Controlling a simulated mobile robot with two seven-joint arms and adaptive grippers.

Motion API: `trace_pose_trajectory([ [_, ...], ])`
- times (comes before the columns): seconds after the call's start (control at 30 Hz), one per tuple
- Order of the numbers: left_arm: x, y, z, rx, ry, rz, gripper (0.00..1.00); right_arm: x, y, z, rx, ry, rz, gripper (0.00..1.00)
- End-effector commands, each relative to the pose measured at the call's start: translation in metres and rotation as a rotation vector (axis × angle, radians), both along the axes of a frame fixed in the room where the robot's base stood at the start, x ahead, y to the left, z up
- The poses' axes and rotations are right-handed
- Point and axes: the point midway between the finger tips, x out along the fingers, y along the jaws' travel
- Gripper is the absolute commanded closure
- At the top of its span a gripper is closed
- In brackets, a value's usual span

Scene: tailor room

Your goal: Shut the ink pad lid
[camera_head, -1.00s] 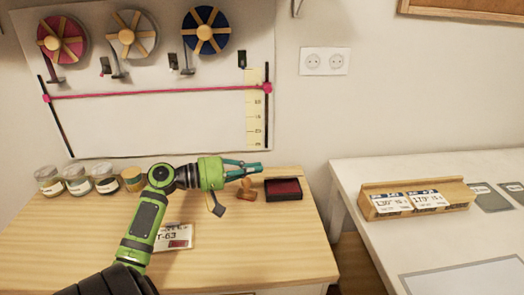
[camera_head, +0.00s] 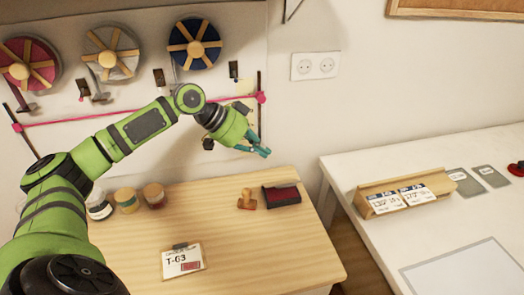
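The ink pad (camera_head: 283,195) is a small black case with a dark red inner face, near the back right of the wooden table. I cannot clearly make out how its lid stands. My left gripper (camera_head: 264,153), green with teal fingers, is in the air above and behind the pad, apart from it. Its fingers are seen close together at an angle, and I cannot tell how far they are parted. Nothing shows between them. My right gripper is not in view.
A wooden stamp (camera_head: 247,200) stands just left of the pad. A clipboard card (camera_head: 184,261) lies nearer the front. Several jars (camera_head: 127,200) line the back left. A white table (camera_head: 420,235) with a wooden card holder (camera_head: 405,194) stands right, across a gap.

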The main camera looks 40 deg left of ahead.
Motion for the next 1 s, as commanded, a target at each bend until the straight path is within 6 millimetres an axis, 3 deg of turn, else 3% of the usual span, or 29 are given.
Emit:
trace_pose_trajectory([
  [0.37,0.040,-0.044,-0.051,-0.006,0.002,0.000,1.00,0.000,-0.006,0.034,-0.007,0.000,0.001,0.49],
  [0.6,0.038,-0.046,-0.085,-0.004,0.003,0.002,1.00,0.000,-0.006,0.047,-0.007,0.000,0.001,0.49],
  [1.0,0.037,-0.047,-0.095,-0.003,0.001,0.002,1.00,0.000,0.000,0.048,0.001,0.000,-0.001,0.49],
])
